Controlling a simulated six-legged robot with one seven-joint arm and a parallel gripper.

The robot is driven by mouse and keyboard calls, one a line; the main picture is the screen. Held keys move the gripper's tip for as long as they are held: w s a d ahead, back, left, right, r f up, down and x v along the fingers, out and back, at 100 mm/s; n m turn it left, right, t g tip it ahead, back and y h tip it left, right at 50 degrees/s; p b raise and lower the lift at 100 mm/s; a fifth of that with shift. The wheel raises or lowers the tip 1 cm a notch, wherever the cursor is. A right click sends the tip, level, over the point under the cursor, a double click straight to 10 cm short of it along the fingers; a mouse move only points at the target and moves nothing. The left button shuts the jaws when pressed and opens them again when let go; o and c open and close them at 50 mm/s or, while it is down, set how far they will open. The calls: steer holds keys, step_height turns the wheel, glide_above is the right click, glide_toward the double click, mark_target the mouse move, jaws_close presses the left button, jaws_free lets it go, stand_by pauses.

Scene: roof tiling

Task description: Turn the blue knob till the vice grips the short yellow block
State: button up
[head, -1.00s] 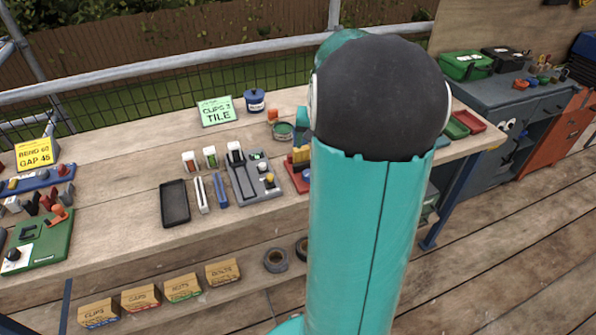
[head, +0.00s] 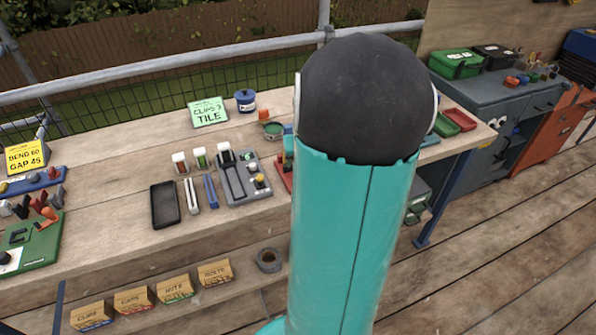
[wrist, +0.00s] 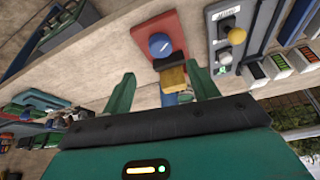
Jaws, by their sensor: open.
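In the wrist view the red vice (wrist: 146,30) stands on the bench with the round blue knob (wrist: 160,45) on its top. My gripper (wrist: 161,71) is open, with one green finger on each side of the block in the picture and nothing held. The knob is beyond the fingertips. In the head view only a sliver of the red vice (head: 283,178) shows; my arm hides the rest.
A grey fixture (head: 243,180) with a yellow knob stands close beside the vice. Blue and white bars (head: 210,191) and a black tray (head: 165,205) lie to its left. Red and green trays (head: 459,119) are on the right. Bare bench lies at the front.

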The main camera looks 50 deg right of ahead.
steer(key=x, duration=0.9)
steer(key=shift+r, duration=0.1)
steer(key=c, duration=1)
